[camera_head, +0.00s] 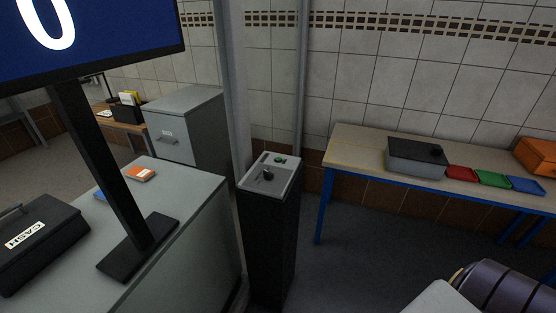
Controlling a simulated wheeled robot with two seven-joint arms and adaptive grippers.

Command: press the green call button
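The green call button (279,159) is a small green spot on the light top plate of a narrow dark pedestal (268,235), in the middle of the head view. It sits near the plate's far edge. A small black knob or lever (267,175) stands on the same plate, nearer to me. Nothing touches the button. Neither of my grippers shows in this view.
Left of the pedestal is a grey counter (195,225) with a black cash box (35,240) and a screen showing 0 (120,35). A grey cabinet (185,130) stands behind. Right is a table (350,150) with a grey box (416,160) and coloured trays.

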